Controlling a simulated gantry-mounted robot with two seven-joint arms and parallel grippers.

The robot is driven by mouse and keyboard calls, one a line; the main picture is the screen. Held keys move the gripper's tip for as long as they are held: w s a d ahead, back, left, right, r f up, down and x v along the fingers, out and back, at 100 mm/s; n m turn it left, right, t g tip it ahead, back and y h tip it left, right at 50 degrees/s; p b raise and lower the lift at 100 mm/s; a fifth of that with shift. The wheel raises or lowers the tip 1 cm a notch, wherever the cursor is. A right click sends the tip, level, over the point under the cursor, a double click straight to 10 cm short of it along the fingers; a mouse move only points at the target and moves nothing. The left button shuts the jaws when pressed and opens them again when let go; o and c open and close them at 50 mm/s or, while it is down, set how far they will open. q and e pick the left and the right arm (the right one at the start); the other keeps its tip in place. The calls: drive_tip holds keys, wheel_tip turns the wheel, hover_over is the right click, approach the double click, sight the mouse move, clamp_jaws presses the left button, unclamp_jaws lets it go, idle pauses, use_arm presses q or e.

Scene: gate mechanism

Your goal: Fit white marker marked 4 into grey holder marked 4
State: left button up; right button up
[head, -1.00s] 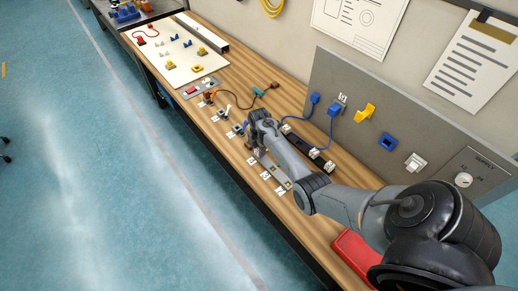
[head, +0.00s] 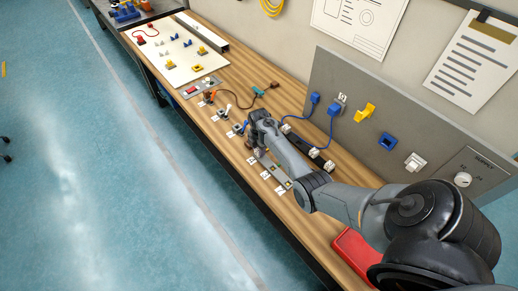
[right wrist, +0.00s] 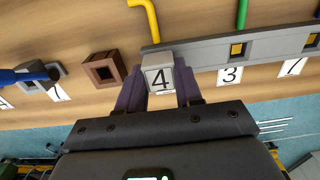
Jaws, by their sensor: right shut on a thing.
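In the right wrist view my right gripper (right wrist: 159,84) is shut on the white marker (right wrist: 158,72), its face with a black 4 turned to the camera. The marker is over the left end of the grey holder (right wrist: 203,55), a long bar with square openings. Whether it is in an opening or only above the bar cannot be told; the marker hides that spot. The labels 3 (right wrist: 230,75) and 2 (right wrist: 292,67) lie along the bar. In the head view my right gripper (head: 256,150) is low over the holder (head: 277,176), and the marker is hard to make out. My left gripper is out of view.
A brown square block (right wrist: 104,69) stands just left of the gripper. Further left is a grey block (right wrist: 42,76) with a blue rod by it. A yellow bent rod (right wrist: 146,18) and a green rod (right wrist: 242,13) are beyond the bar. A red box (head: 354,256) lies on the bench.

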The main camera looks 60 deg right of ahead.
drive_tip(key=o, duration=1.2)
drive_tip(key=shift+s+a+f, duration=0.1)
drive_tip(key=shift+f, duration=0.05)
drive_tip(key=shift+c, duration=0.2)
